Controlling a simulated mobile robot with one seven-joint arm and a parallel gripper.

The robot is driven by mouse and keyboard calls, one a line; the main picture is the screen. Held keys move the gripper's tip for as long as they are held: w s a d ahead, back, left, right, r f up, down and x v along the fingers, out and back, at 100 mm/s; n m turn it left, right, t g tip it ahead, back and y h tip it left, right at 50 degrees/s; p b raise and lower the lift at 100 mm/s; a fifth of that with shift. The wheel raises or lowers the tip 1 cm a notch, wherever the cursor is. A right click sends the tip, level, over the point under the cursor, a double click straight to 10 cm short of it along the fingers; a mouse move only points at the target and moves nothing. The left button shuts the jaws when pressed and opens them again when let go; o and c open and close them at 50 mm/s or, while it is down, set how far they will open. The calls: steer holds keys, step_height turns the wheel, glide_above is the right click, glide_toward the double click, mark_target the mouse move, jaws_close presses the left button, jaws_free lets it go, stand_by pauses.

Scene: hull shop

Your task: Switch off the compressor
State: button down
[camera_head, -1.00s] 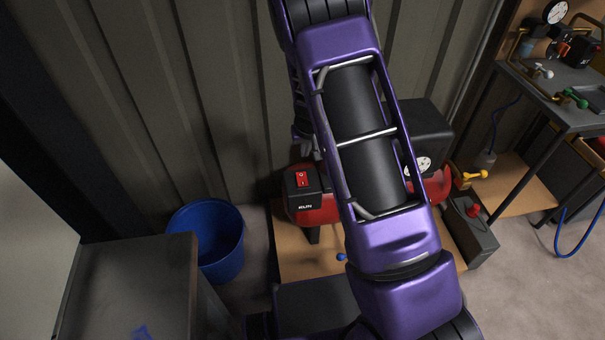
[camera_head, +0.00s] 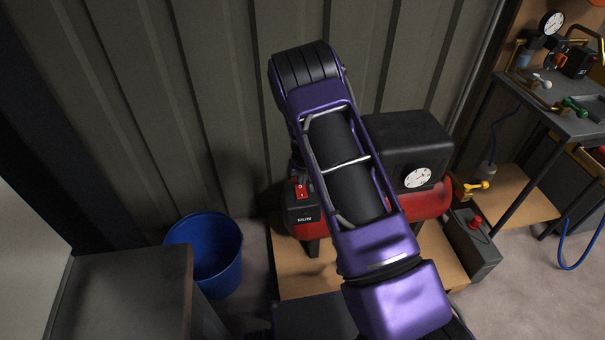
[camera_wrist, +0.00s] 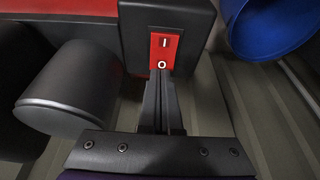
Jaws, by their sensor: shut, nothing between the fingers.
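The compressor has a red tank (camera_head: 430,203), a black housing (camera_head: 410,135) and a white gauge (camera_head: 417,177). On its left end is a black switch box (camera_head: 305,218) marked RUN, with a red rocker switch (camera_head: 301,190). In the wrist view the rocker (camera_wrist: 164,52) shows I at the top and O at the bottom. My gripper (camera_wrist: 162,74) is shut and empty, its fingertips at the rocker's O end. I cannot tell whether they touch it or which side is pressed. In the head view my arm crosses the compressor and hides my gripper.
A blue bucket (camera_head: 205,262) stands left of the compressor; it also shows in the wrist view (camera_wrist: 268,25). A grey cabinet (camera_head: 125,290) is at the lower left. A bench (camera_head: 578,122) with fittings stands at right. A corrugated wall (camera_head: 220,90) is close behind.

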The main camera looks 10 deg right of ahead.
steer(key=shift+x, duration=0.9)
steer(key=shift+s, duration=0.1)
